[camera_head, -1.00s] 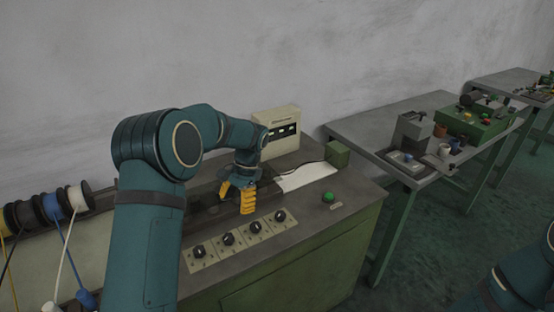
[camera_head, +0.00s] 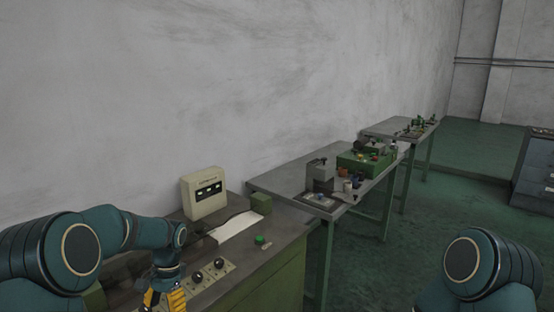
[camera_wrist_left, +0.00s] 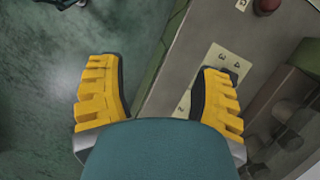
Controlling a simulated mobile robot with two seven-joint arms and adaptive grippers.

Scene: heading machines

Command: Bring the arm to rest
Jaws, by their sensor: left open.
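My left arm comes in from the left in the head view, bent at the elbow. Its left gripper (camera_head: 165,299) has yellow fingers and hangs by the front of the near machine bench, partly cut off by the lower frame edge. In the left wrist view the left gripper (camera_wrist_left: 160,92) is open, its two yellow fingers wide apart with nothing between them. One finger is over the green floor, the other over a numbered plate (camera_wrist_left: 218,75) on the bench edge. My right arm shows at the lower right; its gripper is out of view.
The near bench carries a cream meter box (camera_head: 204,193), a white sheet (camera_head: 236,226), a green button (camera_head: 260,240) and black knobs (camera_head: 219,263). A grey table (camera_head: 275,180) with small devices stands beyond it. A cabinet (camera_head: 535,170) is at the far right. Green floor is clear between.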

